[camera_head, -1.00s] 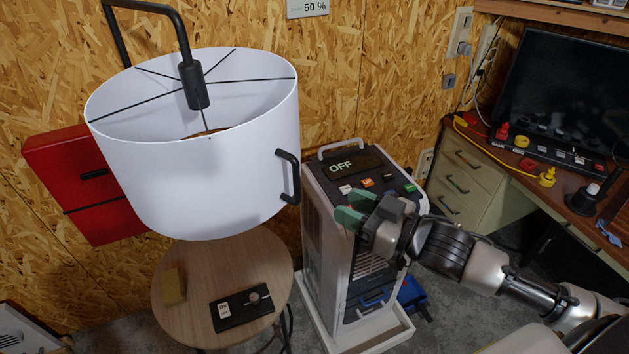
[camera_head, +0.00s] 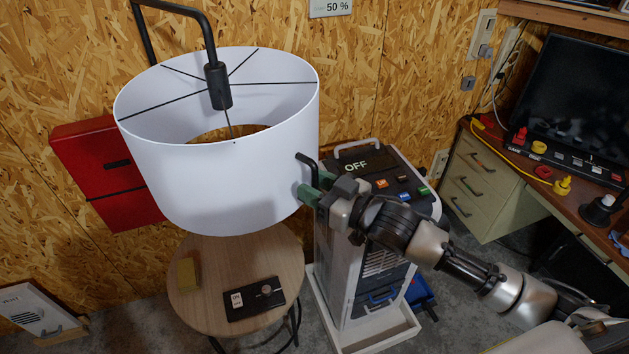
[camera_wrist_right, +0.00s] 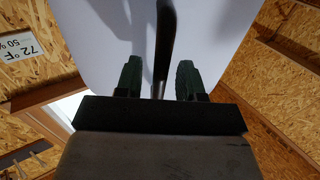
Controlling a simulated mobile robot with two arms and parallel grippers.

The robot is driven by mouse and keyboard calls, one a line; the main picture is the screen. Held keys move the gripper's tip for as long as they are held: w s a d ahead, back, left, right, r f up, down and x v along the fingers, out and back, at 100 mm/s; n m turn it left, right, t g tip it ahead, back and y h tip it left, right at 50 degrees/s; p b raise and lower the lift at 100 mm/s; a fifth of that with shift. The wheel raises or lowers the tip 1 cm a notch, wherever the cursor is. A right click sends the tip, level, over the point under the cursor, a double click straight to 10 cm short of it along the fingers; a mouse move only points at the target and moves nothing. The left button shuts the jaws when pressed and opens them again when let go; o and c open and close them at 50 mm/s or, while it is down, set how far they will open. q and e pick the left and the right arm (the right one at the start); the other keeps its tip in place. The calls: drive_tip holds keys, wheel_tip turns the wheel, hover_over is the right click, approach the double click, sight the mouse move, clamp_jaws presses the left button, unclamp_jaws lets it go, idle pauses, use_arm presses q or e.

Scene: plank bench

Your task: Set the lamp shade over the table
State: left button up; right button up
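The white lamp shade (camera_head: 205,190) hangs from a black bracket arm (camera_head: 215,85) above the round wooden table (camera_head: 215,260). A black handle (camera_head: 306,160) is on the shade's right side. My right gripper (camera_head: 313,186) is at this handle, at its lower part. In the right wrist view, its green fingers (camera_wrist_right: 159,80) stand apart, with the dark handle (camera_wrist_right: 165,45) between them and gaps on both sides. The white shade (camera_wrist_right: 110,35) fills the background there. My left gripper is not in view.
A yellow block (camera_head: 188,274) and a black control box (camera_head: 254,298) with a knob lie on the table. A grey machine (camera_head: 338,255) marked OFF stands right beside it, under my right arm. A red cabinet (camera_head: 95,165) is on the wall behind the shade.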

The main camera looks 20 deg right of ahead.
drive_tip(key=shift+c, duration=0.3)
clamp_jaws()
drive_tip(key=shift+w, duration=0.1)
drive_tip(key=shift+a, duration=0.15)
